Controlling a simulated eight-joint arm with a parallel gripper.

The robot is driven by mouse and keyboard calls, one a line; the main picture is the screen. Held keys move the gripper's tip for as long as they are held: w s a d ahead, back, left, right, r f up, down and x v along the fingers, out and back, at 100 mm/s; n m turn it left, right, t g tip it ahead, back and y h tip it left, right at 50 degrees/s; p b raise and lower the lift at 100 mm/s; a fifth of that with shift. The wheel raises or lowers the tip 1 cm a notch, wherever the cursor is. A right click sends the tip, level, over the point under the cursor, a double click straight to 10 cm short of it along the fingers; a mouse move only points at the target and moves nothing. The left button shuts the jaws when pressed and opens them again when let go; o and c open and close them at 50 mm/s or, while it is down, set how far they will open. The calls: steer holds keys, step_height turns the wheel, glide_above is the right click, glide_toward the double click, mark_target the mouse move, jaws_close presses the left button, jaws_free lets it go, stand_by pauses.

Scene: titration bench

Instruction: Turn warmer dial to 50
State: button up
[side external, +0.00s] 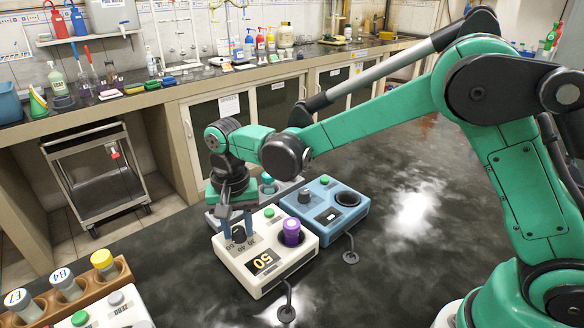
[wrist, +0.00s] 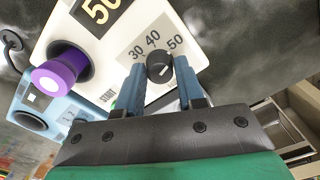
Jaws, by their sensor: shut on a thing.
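The white warmer (side external: 262,283) stands on the dark bench with a yellow-on-black 50 display (side external: 264,262). It also shows in the wrist view (wrist: 118,45). Its black dial (wrist: 160,67) sits beside printed marks 30, 40 and 50; a pale mark shows on the dial, but I cannot tell which number it points to. My gripper (wrist: 159,70) points down at the dial, with one blue finger on each side, shut on it. It also shows in the side view (side external: 238,224). A purple-capped vial (side external: 291,232) stands in the warmer's well.
A blue device (side external: 325,205) stands close beside the warmer, and a grey one (side external: 283,187) is behind my gripper. A wooden rack (side external: 80,292) with several capped vials is at the lower left. The bench right of the blue device is clear.

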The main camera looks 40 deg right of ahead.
mark_target(238, 229)
steer(key=o, duration=1.5)
steer(key=shift+r, duration=3.5)
